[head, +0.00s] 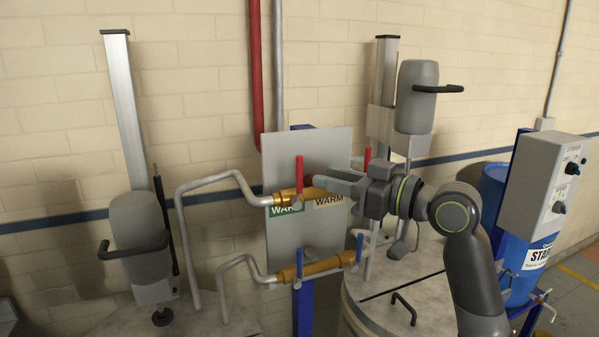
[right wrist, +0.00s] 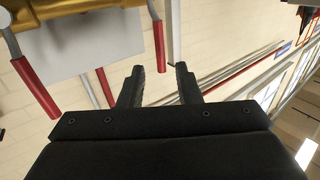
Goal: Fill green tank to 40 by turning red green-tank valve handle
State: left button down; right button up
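The red valve handle (head: 299,170) over the green label (head: 285,211) stands upright on a brass valve at the left of the grey panel (head: 336,143). A second red handle (head: 367,158) is farther right, partly hidden by my right gripper. My right gripper (head: 318,182) reaches in from the right, its fingertips just right of the first handle. In the right wrist view the fingers (right wrist: 160,72) are apart. A red handle (right wrist: 158,42) there ends near the gap between the tips; I cannot tell whether they touch. Another red handle (right wrist: 36,88) is at left. My left gripper is not in view.
Blue handles (head: 299,264) (head: 359,247) sit on the lower valve line. Bent metal pipes (head: 205,183) run left of the panel. Tank lids with grey mixers (head: 140,237) (head: 417,97) stand on either side. A grey control box (head: 545,185) is at far right.

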aim_at(299, 190)
jog(key=shift+b+x, duration=0.5)
jog(key=shift+x, duration=3.25)
jog(key=shift+c, duration=0.2)
grip_shut()
